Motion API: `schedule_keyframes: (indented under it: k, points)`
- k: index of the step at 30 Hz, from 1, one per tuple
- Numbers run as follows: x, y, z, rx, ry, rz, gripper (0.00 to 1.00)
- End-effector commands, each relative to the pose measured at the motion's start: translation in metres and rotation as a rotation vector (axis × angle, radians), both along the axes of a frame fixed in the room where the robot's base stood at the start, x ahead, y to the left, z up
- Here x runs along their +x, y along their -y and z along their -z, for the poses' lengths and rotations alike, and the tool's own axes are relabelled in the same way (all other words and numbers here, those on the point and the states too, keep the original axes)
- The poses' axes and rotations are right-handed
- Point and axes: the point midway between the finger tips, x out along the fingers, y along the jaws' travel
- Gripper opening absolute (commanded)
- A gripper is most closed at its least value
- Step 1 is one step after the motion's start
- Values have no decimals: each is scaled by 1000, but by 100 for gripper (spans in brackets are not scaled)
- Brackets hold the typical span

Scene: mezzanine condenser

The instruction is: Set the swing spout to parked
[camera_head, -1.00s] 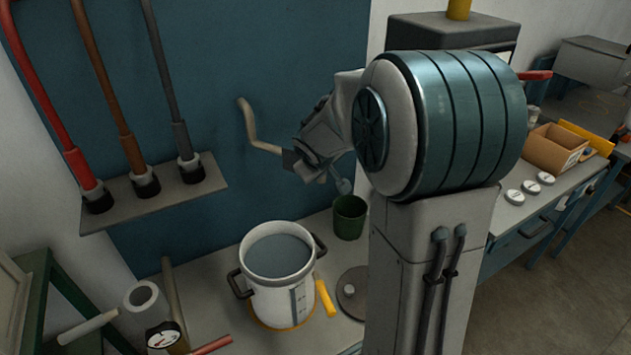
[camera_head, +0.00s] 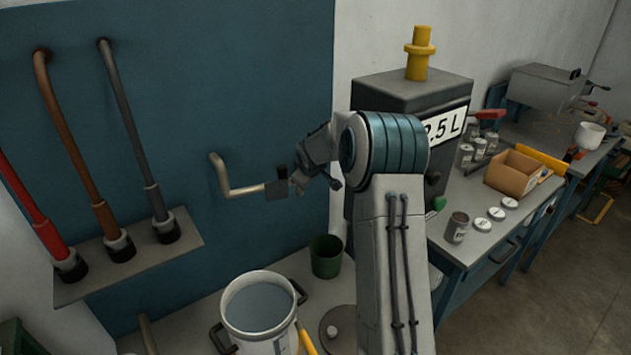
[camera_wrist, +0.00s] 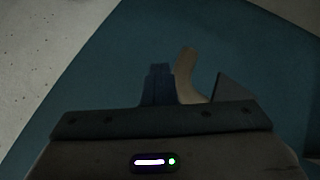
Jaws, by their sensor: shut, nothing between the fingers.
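The swing spout looks to be the beige bent pipe (camera_head: 240,191) on the blue wall panel. It drops from the panel, then runs to the right in the head view. My gripper (camera_head: 278,188) is at the pipe's right-hand end and overlaps it in the picture; I cannot tell whether they touch. In the wrist view, the pipe (camera_wrist: 186,68) shows just beyond my gripper, beside a dark finger (camera_wrist: 158,86). My gripper is shut, with nothing held. The wrist housing hides the lower part of that view. No parked mark is readable.
A white pot of liquid (camera_head: 232,325) and a green cup (camera_head: 326,256) stand below. A grey shelf (camera_head: 130,262) with several pipes is at left. A dark tank (camera_head: 385,92) stands behind my arm. A bench with jars and a cardboard box (camera_head: 512,173) is at right.

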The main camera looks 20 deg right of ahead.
Motion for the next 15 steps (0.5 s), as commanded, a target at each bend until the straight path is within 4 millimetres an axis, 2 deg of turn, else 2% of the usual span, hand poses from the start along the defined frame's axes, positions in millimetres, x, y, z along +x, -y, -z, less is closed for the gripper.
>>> schedule_keyframes:
  k: [6, 15]
  points:
    - [12, -4, -1, 3, 1, -3, 0]
    - [16, -5, 0, 2, 0, -4, 0]
